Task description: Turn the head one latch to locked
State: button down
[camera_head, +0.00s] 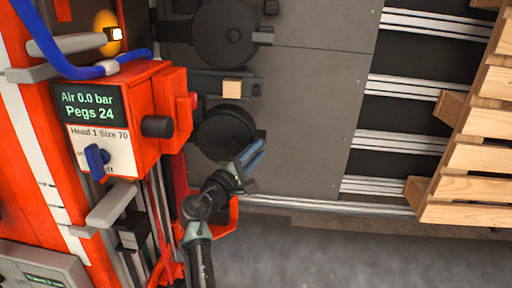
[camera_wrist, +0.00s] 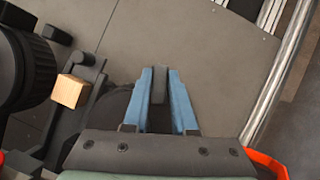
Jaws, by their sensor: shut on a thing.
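My gripper (camera_head: 254,158) has blue fingers and is at the right edge of the lower black round part (camera_head: 222,130), beside the orange head one box (camera_head: 150,105). In the wrist view my gripper (camera_wrist: 158,78) is shut on a narrow dark grey tab (camera_wrist: 159,88), which looks like the latch lever. The tab stands between the two fingertips. The round part behind it is mostly hidden by the gripper. I cannot read a locked or unlocked mark on it. The box panel reads "Head 1 Size 70", with a blue knob (camera_head: 97,160).
A second black disc (camera_head: 225,33) with its own grey tab sits above. A small wooden block (camera_head: 232,88) is between the discs. A display (camera_head: 88,105) reads Air 0.0 bar, Pegs 24. A wooden pallet (camera_head: 475,155) is at right. The grey plate (camera_head: 305,120) is clear.

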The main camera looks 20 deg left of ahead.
jog(key=shift+m+g+h+p, duration=0.3)
jog(key=shift+m+g+p, duration=0.5)
jog(key=shift+m, duration=1.1)
jog(key=c, duration=0.7)
grip_release()
jog(key=v, duration=0.6)
jog(key=p+v, duration=0.1)
jog(key=v, duration=0.6)
jog(key=shift+w+r+p, duration=0.1)
jog(key=shift+r+p, duration=0.15)
jog(key=shift+p, duration=0.05)
